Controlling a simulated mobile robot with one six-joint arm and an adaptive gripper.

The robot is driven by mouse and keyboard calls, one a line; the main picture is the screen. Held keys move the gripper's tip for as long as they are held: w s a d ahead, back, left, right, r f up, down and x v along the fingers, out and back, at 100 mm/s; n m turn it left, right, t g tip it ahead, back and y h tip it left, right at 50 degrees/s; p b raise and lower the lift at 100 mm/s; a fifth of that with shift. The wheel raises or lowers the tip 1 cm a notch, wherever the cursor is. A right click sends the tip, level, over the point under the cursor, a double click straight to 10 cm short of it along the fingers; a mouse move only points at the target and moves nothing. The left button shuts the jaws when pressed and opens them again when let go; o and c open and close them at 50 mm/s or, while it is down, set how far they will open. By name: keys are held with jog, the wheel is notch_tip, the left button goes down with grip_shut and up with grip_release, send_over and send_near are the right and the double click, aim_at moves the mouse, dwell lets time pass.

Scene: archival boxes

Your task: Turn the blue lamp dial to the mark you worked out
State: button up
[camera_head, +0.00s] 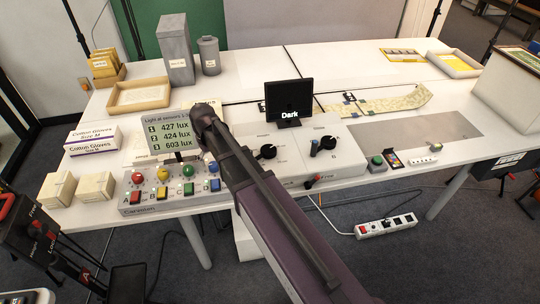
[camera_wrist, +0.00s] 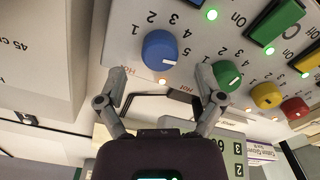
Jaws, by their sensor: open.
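The blue lamp dial (camera_wrist: 159,50) is a round knob with a white pointer mark toward its lower right in the wrist view. Printed numbers surround it, and an orange light glows by the word "Hot" near it. My gripper (camera_wrist: 161,78) is open and empty; its fingertips appear below and to either side of the blue dial, with no clear contact. In the head view the blue dial (camera_head: 213,167) is at the right end of the dial row, beside my arm, which largely hides the gripper. The light display (camera_head: 168,134) reads 427, 424 and 603 lux.
The green dial (camera_wrist: 227,74) sits close to the right fingertip, with the yellow dial (camera_wrist: 266,95) and red dial (camera_wrist: 295,108) beyond. A black screen (camera_head: 289,100) reads "Dark".

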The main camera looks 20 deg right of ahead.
aim_at(213, 164)
jog(key=shift+r+p, duration=5.1)
jog(key=shift+r, duration=0.25)
jog(key=s+d+f+m+b, duration=0.1)
jog(key=s+d+m, duration=0.3)
jog(key=s+d, duration=1)
jog(key=shift+s+d+f+m+b, duration=0.3)
jog(key=shift+s+d+f+b, duration=0.1)
jog(key=shift+d, duration=0.9)
